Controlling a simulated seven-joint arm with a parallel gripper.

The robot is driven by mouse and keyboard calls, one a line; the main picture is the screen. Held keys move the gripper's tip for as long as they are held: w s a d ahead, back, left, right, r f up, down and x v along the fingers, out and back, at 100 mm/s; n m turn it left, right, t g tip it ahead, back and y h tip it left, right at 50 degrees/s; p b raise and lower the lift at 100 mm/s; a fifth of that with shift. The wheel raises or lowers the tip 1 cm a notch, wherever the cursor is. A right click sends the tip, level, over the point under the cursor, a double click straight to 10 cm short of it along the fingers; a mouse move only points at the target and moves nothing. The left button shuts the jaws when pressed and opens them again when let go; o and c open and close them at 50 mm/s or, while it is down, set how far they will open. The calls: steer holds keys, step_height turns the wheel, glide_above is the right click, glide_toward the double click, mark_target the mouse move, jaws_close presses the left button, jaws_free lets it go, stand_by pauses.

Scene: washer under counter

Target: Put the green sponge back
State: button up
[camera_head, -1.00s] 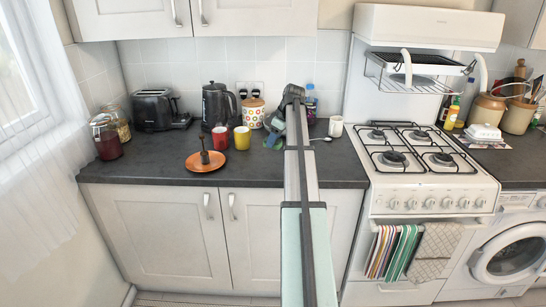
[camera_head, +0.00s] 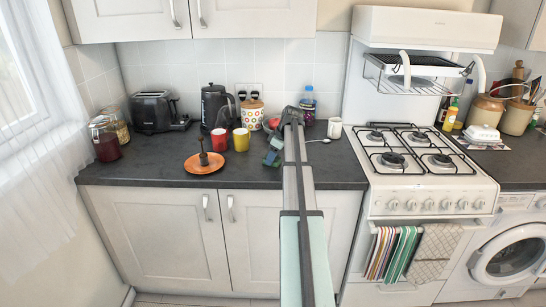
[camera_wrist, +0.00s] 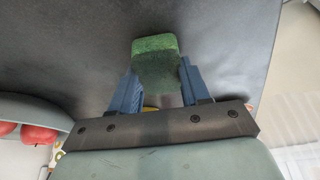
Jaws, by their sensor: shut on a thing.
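The green sponge (camera_wrist: 155,62) is between the two blue fingers of my gripper (camera_wrist: 158,80) in the wrist view. The fingers are shut on its sides, and its far end sticks out past their tips. In the head view my gripper (camera_head: 271,157) is over the dark countertop (camera_head: 330,173), near its front edge and left of my arm. The sponge is too small and too mixed with the fingers to make out clearly there.
A bowl with red round things (camera_wrist: 32,132) is at the left in the wrist view. A yellow mug (camera_head: 241,139), a red mug (camera_head: 219,139) and an orange plate (camera_head: 204,163) stand left of my gripper. A white mug (camera_head: 335,127) and the stove (camera_head: 420,180) are to the right.

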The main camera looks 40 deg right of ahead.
steer(key=o, duration=0.9)
steer(key=shift+o, duration=0.2)
steer(key=v, duration=1.2)
steer(key=shift+a, duration=0.15)
